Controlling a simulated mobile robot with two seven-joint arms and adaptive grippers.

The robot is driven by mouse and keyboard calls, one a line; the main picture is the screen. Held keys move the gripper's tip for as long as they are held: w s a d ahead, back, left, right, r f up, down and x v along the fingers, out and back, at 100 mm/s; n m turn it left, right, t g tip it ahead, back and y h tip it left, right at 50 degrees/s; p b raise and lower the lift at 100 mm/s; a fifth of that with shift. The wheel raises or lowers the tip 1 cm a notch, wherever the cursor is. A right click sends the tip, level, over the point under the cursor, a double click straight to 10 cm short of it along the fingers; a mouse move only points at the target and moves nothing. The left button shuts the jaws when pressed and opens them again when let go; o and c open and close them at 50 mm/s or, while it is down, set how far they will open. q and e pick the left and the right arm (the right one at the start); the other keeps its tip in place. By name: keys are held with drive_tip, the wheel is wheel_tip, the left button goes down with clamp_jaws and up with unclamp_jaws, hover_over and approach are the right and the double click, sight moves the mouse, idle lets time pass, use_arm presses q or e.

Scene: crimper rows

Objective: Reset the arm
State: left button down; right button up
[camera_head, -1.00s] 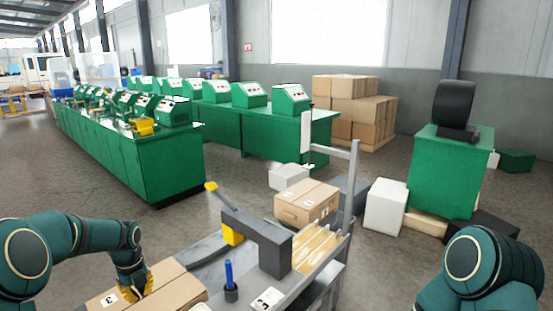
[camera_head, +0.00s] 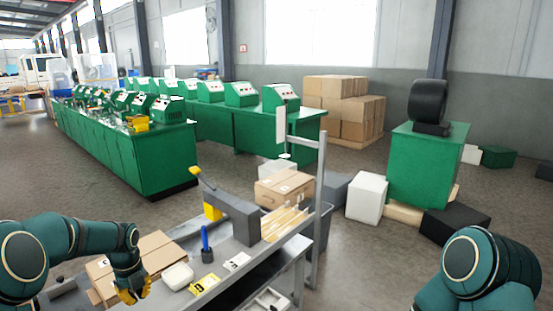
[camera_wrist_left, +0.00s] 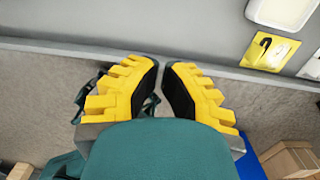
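My left arm (camera_head: 75,240) comes in from the left in the head view, bent at the elbow. Its yellow gripper (camera_head: 132,292) points down by the near edge of the grey workbench (camera_head: 225,258), beside a brown carton (camera_head: 155,250). In the left wrist view the gripper (camera_wrist_left: 161,66) has its two yellow, black-padded fingers leaning in toward each other, with a narrow gap and nothing between them.
Open floor (camera_head: 375,265) lies between bench and right arm.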

use_arm(q)
drive_tip(key=s+d+f+n+t+h, duration=0.1)
drive_tip(key=s+d+f+n+h, duration=0.1)
drive_tip(key=s+d+f+n, duration=0.45)
drive_tip(key=s+d+f+n+h, duration=0.1)
drive_tip(key=s+d+f+n, duration=0.2)
drive_tip(key=d+f+n, duration=0.65)
drive_tip(key=s+d+f+n+h, duration=0.1)
drive_tip(key=s+d+n, duration=1)
drive_tip(key=s, duration=0.4)
drive_tip(key=shift+s+d+n, duration=0.15)
drive_tip(key=shift+d+n, duration=0.15)
drive_tip(key=shift+d, duration=0.1)
drive_tip(key=shift+f, duration=0.1)
